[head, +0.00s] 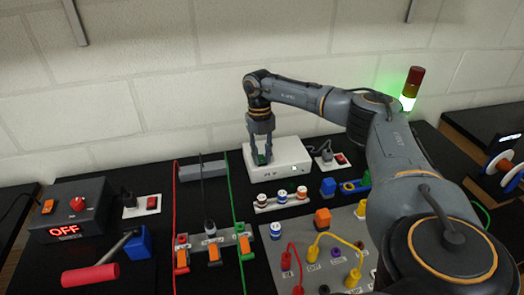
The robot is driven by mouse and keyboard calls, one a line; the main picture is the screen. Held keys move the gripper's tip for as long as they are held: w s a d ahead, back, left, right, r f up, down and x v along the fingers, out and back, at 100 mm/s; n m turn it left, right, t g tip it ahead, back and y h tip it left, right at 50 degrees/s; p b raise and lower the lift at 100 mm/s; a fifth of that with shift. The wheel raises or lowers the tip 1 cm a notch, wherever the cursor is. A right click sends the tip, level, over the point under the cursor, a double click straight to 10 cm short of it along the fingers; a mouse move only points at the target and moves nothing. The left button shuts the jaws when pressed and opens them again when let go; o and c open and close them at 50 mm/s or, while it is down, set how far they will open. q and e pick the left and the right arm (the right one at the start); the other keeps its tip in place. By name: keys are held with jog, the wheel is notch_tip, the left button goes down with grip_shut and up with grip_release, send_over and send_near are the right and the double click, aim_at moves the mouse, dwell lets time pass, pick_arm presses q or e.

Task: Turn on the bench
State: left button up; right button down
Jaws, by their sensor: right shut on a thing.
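My right gripper (262,150) reaches in from the right and points down at the left end of a white box (290,157). It is shut on a small dark green piece (262,158), mostly hidden between the fingers; I cannot tell whether it is fixed to the box. At the far left a dark box (90,220) shows "OFF" in red, with a red knob (77,203) on it. White sockets with red switches stand beside the dark box (142,205) and right of the white box (330,158). My left gripper is not in view.
A red-handled lever (90,275) lies at the front left. Orange clamps (214,252) and red and green rails stand mid-bench. A grey panel (305,262) carries red and yellow cables. A signal tower (410,90) glows green at the back right.

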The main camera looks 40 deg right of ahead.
aim_at(260, 155)
jog(key=shift+w+d+r+g+y, duration=0.1)
jog(key=shift+w+g+y, duration=0.15)
jog(key=shift+g+y, duration=0.25)
jog(key=c, duration=1.2)
grip_release()
jog(key=shift+o, duration=0.2)
jog(key=v, duration=0.7)
jog(key=shift+w+r, duration=0.15)
jog(key=shift+r, duration=0.1)
